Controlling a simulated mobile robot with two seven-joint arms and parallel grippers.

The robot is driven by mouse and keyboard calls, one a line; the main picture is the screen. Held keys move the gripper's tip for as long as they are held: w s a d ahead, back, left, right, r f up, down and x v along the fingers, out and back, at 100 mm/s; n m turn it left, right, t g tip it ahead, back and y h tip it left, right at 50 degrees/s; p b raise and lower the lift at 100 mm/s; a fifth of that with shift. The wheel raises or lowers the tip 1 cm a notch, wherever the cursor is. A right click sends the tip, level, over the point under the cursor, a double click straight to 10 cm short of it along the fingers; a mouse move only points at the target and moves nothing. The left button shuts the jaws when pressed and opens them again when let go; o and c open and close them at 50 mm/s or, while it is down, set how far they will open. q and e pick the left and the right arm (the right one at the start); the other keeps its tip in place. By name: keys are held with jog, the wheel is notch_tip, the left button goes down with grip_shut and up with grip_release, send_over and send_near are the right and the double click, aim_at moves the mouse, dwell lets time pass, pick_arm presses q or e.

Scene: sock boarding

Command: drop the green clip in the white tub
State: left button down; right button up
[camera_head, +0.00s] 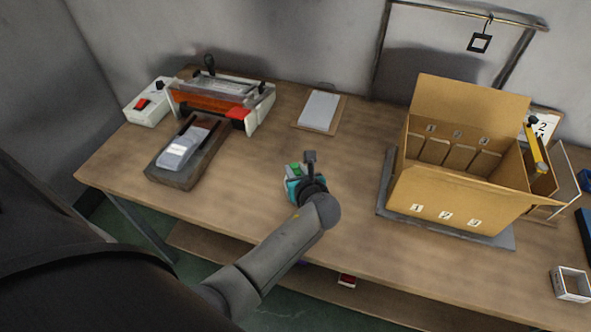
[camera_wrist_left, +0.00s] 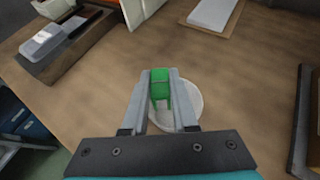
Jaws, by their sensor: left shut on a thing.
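My left gripper (camera_head: 294,168) is shut on the green clip (camera_wrist_left: 160,86), which sits between its two grey fingers in the left wrist view. A bit of the green clip also shows at the gripper in the head view (camera_head: 292,169). The white tub (camera_wrist_left: 195,94) is a round, shallow-looking vessel on the table, seen behind and below the fingers in the left wrist view. The clip overlaps the tub's left part in that view; its height above the tub is hard to tell. My gripper and arm hide the tub in the head view. My right gripper is not in view.
A cardboard box (camera_head: 446,190) with numbered compartments stands on a grey mat at the right. A sealer-like machine (camera_head: 222,100) and a dark tray (camera_head: 160,172) with a pale packet are at the left. A white pad (camera_head: 318,109) lies at the back. The table's middle is mostly clear.

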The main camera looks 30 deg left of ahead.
pick_arm(q)
jog(key=c, duration=0.6)
grip_release()
jog(key=p+v, duration=0.2)
jog(key=v, duration=1.3)
jog(key=shift+d+r+p, duration=0.1)
jog(key=shift+r+p, duration=0.05)
jog(key=shift+p, duration=0.2)
